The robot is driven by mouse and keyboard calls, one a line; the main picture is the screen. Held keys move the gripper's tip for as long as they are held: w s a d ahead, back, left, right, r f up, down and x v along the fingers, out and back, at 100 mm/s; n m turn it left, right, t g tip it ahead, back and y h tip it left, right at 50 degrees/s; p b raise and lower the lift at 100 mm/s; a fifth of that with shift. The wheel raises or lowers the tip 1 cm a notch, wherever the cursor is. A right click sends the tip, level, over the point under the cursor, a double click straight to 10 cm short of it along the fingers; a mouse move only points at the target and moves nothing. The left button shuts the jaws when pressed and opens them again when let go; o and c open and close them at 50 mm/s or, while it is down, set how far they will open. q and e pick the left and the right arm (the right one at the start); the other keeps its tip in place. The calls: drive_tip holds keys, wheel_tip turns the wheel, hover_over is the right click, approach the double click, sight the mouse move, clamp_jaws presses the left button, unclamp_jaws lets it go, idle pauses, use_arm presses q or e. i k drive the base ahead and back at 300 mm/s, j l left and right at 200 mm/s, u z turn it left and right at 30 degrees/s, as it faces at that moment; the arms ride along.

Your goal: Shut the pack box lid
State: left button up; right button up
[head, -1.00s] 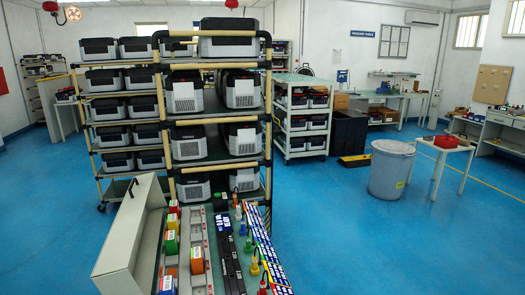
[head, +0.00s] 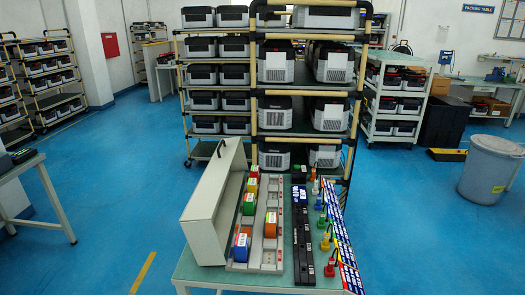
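I cannot pick out a pack box or its lid for certain. A long beige box-like shell (head: 203,240) stands at the left of the workbench (head: 192,268), its hollow side facing right and a black handle at its far end. It may be an open lid, but I cannot tell what it is joined to. Brown boxes (head: 440,85) show at the back right, small, near the packing table sign (head: 479,8). Neither of my grippers is in view.
The workbench holds coloured breakers, black strips and coloured plugs. A tall rack (head: 363,100) of grey units stands behind it. A grey bin (head: 487,172) and black container (head: 445,125) are at right, a table (head: 25,163) at left. Blue floor (head: 110,190) is open between.

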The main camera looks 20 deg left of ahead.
sight(206, 222)
drive_tip(key=i+j+z, duration=0.1)
drive_tip(key=j, duration=0.35)
drive_tip(key=i+j+z, duration=0.1)
drive_tip(key=j, duration=0.35)
drive_tip(key=i+j, duration=0.15)
drive_tip(key=j, duration=0.35)
drive_tip(key=i+j+z, duration=0.15)
drive_tip(key=j, duration=0.3)
drive_tip(key=j+z, duration=0.1)
drive_tip(key=j, duration=0.4)
drive_tip(key=i, duration=0.05)
